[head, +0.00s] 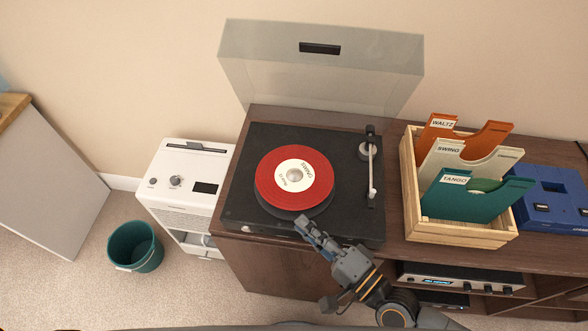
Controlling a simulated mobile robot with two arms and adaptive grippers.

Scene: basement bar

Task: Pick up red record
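The red record (267,184) with a white label lies flat on the black turntable (351,226), with the dark platter edge showing below its front rim. The clear dust cover (320,75) is raised behind it. My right gripper (302,224) comes in from the lower right, its fingers pointing to the upper left. Its tips are at the turntable's front edge in the picture, just below the record and apart from its red surface. The fingers look close together, but I cannot tell if they are open or shut. My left gripper is out of view.
The tonearm (371,170) is at the turntable's right. A wooden crate (460,235) with orange, cream and green sleeves stands right of it, beside a blue case (552,199). A white appliance (181,219) and a teal bucket (135,247) are at left.

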